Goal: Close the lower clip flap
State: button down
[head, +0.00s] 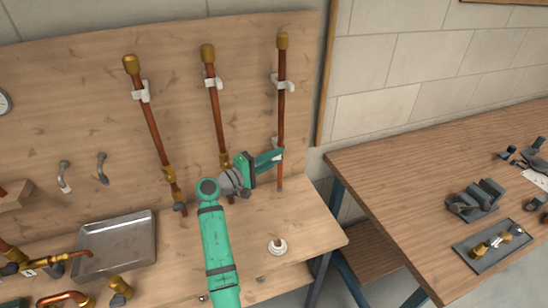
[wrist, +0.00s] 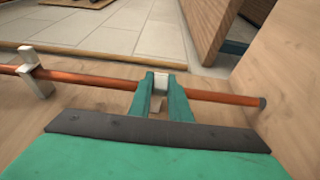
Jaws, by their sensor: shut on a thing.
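The right-hand copper pipe (head: 282,105) stands nearly upright against the wooden back panel, with a brass upper end. Its upper white clip (head: 281,82) sits around it; this clip also shows at the left of the wrist view (wrist: 36,68). The lower clip (head: 275,141) is a small pale patch just above my gripper (head: 279,156), which covers most of it. In the wrist view my green gripper fingers (wrist: 160,92) are closed about the white lower clip flap (wrist: 160,82), beside the pipe (wrist: 212,97). The flap's exact angle is partly hidden by the fingers.
Two more copper pipes (head: 150,125) (head: 215,105) are clipped to the panel on the left. A metal tray (head: 118,243) and brass fittings (head: 120,288) lie on the bench. A white round part (head: 277,247) sits at its front right. Another table (head: 400,180) stands right.

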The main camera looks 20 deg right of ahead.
jog(key=n+t, duration=0.1)
jog(key=n+t+y, duration=0.1)
jog(key=t, duration=0.1)
jog(key=d+n+t+y, duration=0.1)
jog(key=shift+s, duration=0.35)
jog(key=n+t+y, duration=0.1)
jog(key=t+y, duration=0.1)
jog(key=d+n+t+y, duration=0.1)
jog(key=n+t+y, duration=0.1)
jog(key=shift+d+n+t+y, duration=0.3)
jog(key=shift+n+t+y, duration=0.35)
jog(key=shift+n+y, duration=0.4)
jog(key=shift+d+n+t+y, duration=0.3)
jog(key=shift+n+t+y, duration=0.45)
jog(key=shift+y, duration=0.5)
jog(key=shift+w+d+n+t+y, duration=0.1)
jog(key=shift+n+t+y, duration=0.05)
jog(key=shift+n+y, duration=0.55)
jog(key=shift+w+d+n+t+y, duration=0.15)
jog(key=shift+n+y, duration=0.35)
jog(key=shift+y, duration=0.3)
jog(key=shift+n+y, duration=0.3)
jog(key=shift+y, duration=0.4)
jog(key=c, duration=1.6)
grip_release()
jog(key=shift+c, duration=0.2)
jog(key=shift+a, duration=0.1)
